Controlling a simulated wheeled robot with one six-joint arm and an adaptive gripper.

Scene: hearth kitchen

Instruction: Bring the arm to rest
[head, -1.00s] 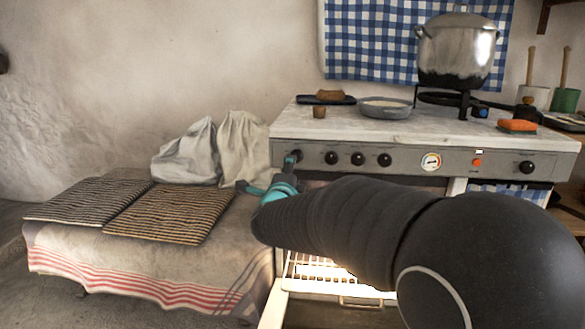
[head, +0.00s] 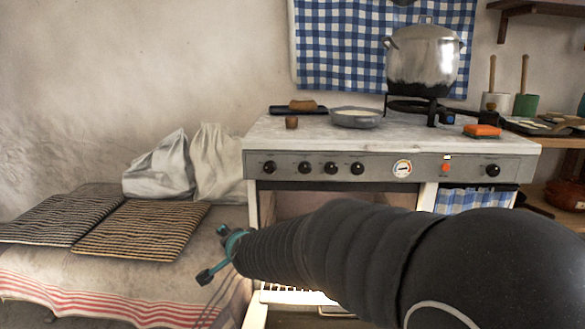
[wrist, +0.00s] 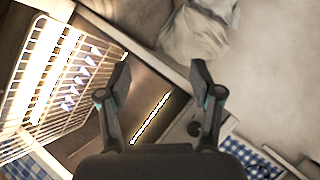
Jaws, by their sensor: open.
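My gripper (head: 213,256) is open and empty in the head view. It is at the end of my dark sleeved arm, in front of the stove's (head: 340,152) lower left side and over the cloth-covered bench. In the wrist view my gripper (wrist: 160,85) shows two spread fingers with nothing between them. The leftmost stove knob (head: 269,168) stands clear, above and to the right of my gripper. My arm hides much of the oven front.
The lit oven rack (wrist: 45,85) shows in the wrist view. A bench with two striped mats (head: 145,228) and grey sacks (head: 160,170) lies at the left. The stovetop bears a large pot (head: 422,62), a grey pan (head: 356,118) and an orange sponge (head: 482,131).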

